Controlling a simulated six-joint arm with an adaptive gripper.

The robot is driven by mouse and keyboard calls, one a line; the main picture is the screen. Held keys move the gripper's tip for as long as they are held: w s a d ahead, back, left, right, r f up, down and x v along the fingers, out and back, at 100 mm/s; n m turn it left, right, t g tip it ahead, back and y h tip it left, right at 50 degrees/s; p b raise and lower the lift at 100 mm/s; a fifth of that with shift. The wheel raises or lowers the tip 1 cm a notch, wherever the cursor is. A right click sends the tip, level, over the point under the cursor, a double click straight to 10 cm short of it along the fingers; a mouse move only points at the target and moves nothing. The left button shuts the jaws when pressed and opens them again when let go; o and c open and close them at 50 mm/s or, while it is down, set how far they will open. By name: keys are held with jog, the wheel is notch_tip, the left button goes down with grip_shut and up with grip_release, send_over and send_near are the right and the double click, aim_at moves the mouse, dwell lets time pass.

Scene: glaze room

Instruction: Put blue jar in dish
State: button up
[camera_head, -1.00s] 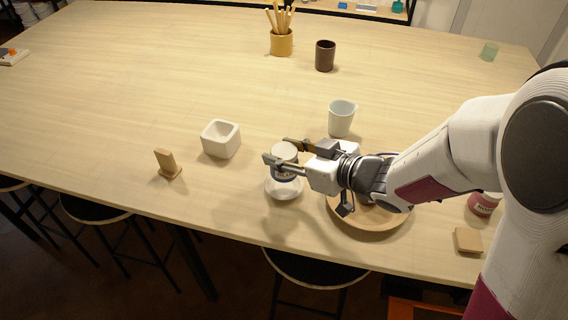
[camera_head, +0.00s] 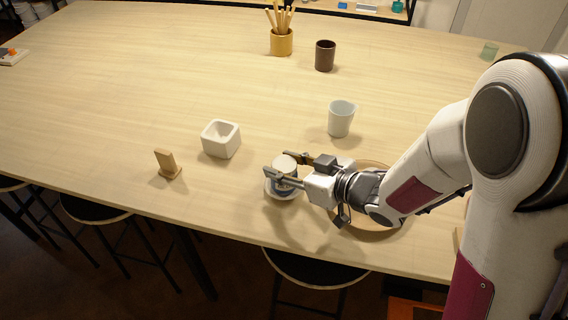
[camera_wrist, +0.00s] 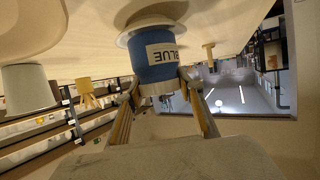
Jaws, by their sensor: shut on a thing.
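The blue jar (camera_head: 284,176) has a pale lid and a blue body. In the wrist view the jar (camera_wrist: 158,66) shows a white label reading BLUE, upside down in that picture. My gripper (camera_head: 280,165) is shut on it, one finger on each side. The white dish (camera_head: 270,193) is directly beneath the jar, and its rim shows around the jar's base in the wrist view (camera_wrist: 124,38). The jar stands upright at or just above the dish's floor; I cannot tell whether it touches.
A round wooden tray (camera_head: 373,235) lies under my wrist. A white square bowl (camera_head: 221,139), a wooden stand (camera_head: 167,164) and a pale cup (camera_head: 341,118) are nearby. A brown cup (camera_head: 325,56) and a tan pot of sticks (camera_head: 281,42) stand farther back. The table's left half is largely clear.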

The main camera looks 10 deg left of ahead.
jog(key=shift+f, duration=0.4)
jog(key=o, duration=1.3)
jog(key=shift+r, duration=0.15)
jog(key=shift+d+r, duration=0.15)
jog(key=shift+r, duration=0.3)
jog(key=v, duration=1.1)
jog(key=shift+s+d, duration=0.25)
jog(key=shift+s, duration=0.05)
